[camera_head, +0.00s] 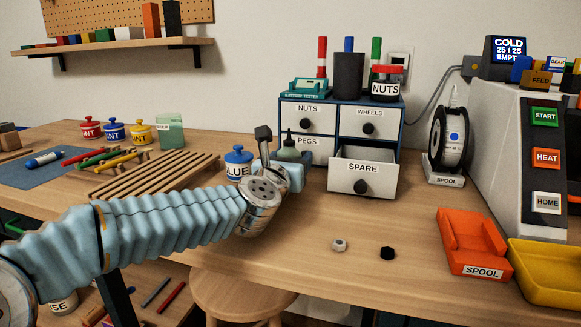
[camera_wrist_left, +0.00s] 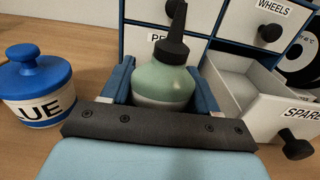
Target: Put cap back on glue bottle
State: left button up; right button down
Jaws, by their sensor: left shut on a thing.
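A green squeeze bottle with a black collar and pointed black nozzle, likely the glue bottle (camera_wrist_left: 160,85), stands upright between the fingers of my left gripper (camera_wrist_left: 163,92). In the head view the bottle (camera_head: 289,152) shows in front of the drawer cabinet, its lower part hidden by my left gripper (camera_head: 291,168). The gripper is shut on the bottle's sides. The dark tip (camera_wrist_left: 176,25) points up; I cannot tell whether it is a separate cap or the nozzle. My right gripper is not in view.
A blue-lidded jar (camera_wrist_left: 38,88), its label ending "LUE", stands left of the bottle. The open SPARE drawer (camera_head: 362,177) juts out to the right. A light nut (camera_head: 339,245) and a black nut (camera_head: 387,253) lie in front. An orange spool tray (camera_head: 472,268) stands farther right.

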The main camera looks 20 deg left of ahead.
aim_at(287, 145)
pick_arm(q)
jog(key=shift+r, duration=0.1)
